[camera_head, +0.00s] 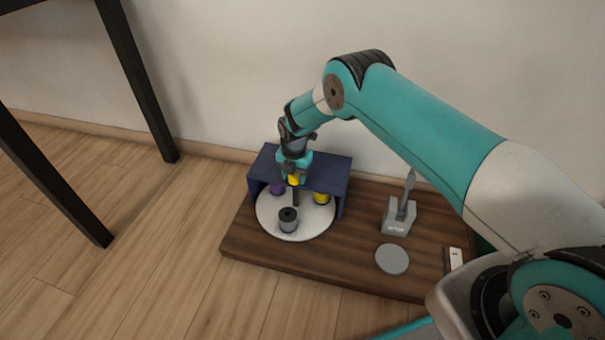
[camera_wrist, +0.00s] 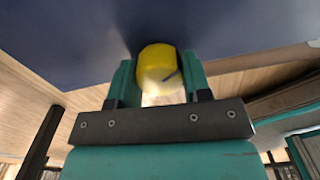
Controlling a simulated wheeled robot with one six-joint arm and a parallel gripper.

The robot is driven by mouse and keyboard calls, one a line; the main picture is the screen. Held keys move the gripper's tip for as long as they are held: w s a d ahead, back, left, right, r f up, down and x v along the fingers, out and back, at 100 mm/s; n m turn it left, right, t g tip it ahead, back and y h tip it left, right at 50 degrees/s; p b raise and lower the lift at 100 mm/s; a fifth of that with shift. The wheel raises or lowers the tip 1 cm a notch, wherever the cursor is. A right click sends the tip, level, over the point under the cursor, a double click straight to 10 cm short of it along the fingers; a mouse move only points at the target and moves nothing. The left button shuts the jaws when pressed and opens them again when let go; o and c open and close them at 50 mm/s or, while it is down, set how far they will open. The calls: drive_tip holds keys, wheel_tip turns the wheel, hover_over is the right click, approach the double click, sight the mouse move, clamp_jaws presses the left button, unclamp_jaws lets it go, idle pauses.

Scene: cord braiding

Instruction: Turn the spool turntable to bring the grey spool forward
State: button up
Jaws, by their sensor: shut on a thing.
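The round white turntable (camera_head: 264,217) sits partly under a dark blue open-fronted cover (camera_head: 333,175). A dark grey spool (camera_head: 288,220) stands upright on its front part, outside the cover. A purple spool (camera_head: 277,188) is at the back left and a yellow spool (camera_head: 321,198) at the right, both partly under the cover. A black post (camera_head: 296,197) rises near the middle with a yellow knob (camera_head: 293,180) on top. My gripper (camera_head: 295,176) points down and is shut on the knob. In the wrist view the yellow knob (camera_wrist: 159,66) sits between both fingers.
The dark wooden board (camera_head: 345,254) carries everything. Right of the turntable are a grey labelled block (camera_head: 398,218) with an upright tool, a flat grey disc (camera_head: 392,259) and a small white item (camera_head: 456,258).

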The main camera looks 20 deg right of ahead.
idle(0.4)
drive_tip(key=o, duration=1.3)
wheel_tip(320, 180, up, 18)
drive_tip(key=p, duration=0.7)
drive_tip(key=shift+f+p, duration=0.25)
drive_tip(key=shift+p, duration=0.1)
